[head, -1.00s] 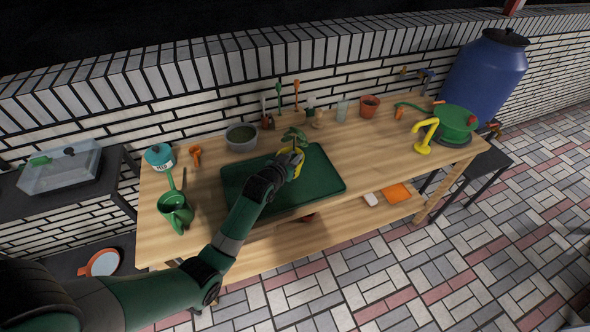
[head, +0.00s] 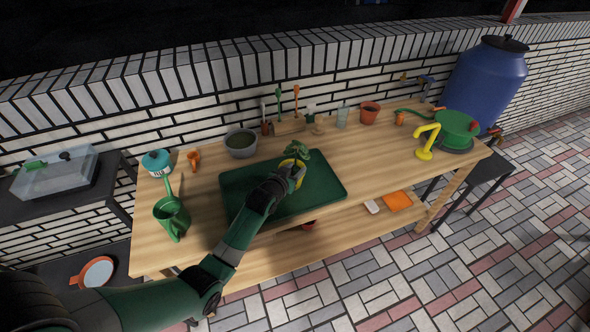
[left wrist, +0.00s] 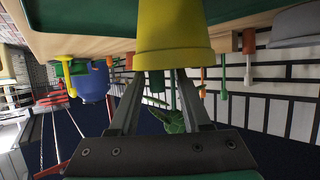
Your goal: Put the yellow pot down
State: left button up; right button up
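The yellow pot (head: 298,164) with a small green plant (head: 301,151) is at my left gripper (head: 290,172), over the upper right part of the dark green tray (head: 245,200). In the left wrist view, which is upside down, the yellow pot (left wrist: 172,32) fills the top middle. The fingers of my left gripper (left wrist: 162,75) meet the pot at its rim and look shut on it. Part of the plant (left wrist: 178,120) shows behind the fingers. I cannot tell whether the pot's base touches the tray. My right gripper is not in view.
The tray lies on a wooden table (head: 385,160). A grey bowl (head: 240,143), a tool rack (head: 288,125) and a terracotta pot (head: 369,113) stand along the back.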

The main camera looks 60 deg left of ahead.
pick_arm(q)
jog(key=shift+r, duration=0.3)
jog(key=p+v, duration=0.5)
jog(key=v, duration=0.7)
jog(key=shift+f, duration=0.2)
